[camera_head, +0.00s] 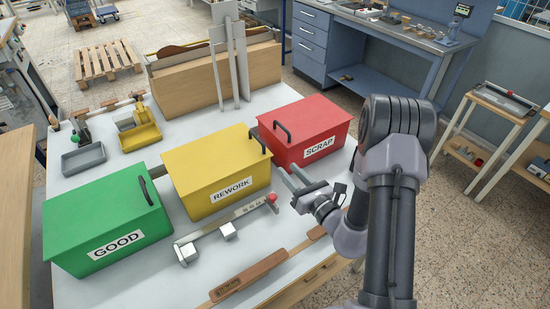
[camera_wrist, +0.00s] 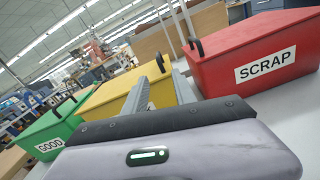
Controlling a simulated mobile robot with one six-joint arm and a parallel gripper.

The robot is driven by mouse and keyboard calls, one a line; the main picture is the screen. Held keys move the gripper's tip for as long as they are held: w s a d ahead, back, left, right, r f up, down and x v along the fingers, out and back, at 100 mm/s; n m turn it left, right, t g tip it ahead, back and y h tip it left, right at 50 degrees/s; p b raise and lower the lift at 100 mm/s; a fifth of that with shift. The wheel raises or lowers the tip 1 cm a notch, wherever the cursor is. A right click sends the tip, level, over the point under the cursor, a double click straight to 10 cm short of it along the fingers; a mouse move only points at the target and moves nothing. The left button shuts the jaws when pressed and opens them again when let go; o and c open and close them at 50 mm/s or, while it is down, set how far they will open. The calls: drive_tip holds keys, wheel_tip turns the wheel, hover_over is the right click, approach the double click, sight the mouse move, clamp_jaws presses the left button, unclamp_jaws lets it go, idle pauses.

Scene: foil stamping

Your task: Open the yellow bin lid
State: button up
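The yellow bin (camera_head: 196,196), labelled REWORK, stands on the white table between the green and red bins. Its flat yellow lid (camera_head: 208,156) lies closed, with a black handle (camera_head: 258,140) at its right edge. My gripper (camera_head: 286,169) is beside the bin's right side, near the handle, with its two fingers apart and nothing seen between them. In the wrist view the yellow bin (camera_wrist: 112,92) shows behind the fingers (camera_wrist: 168,66). The fingers partly cover the bin there, and I cannot tell whether they touch the handle.
The red SCRAP bin (camera_head: 303,128) is close behind and right of my gripper. The green GOOD bin (camera_head: 105,222) stands left. A metal fixture with a red knob (camera_head: 272,198) lies in front of the yellow bin. A brown-handled tool (camera_head: 248,277) lies at the table's front edge.

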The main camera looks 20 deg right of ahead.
sight(261, 143)
drive_tip(key=b+x, duration=0.1)
drive_tip(key=x, duration=1.6)
drive_tip(key=shift+w+a, duration=0.3)
drive_tip(key=shift+r, duration=0.1)
clamp_jaws()
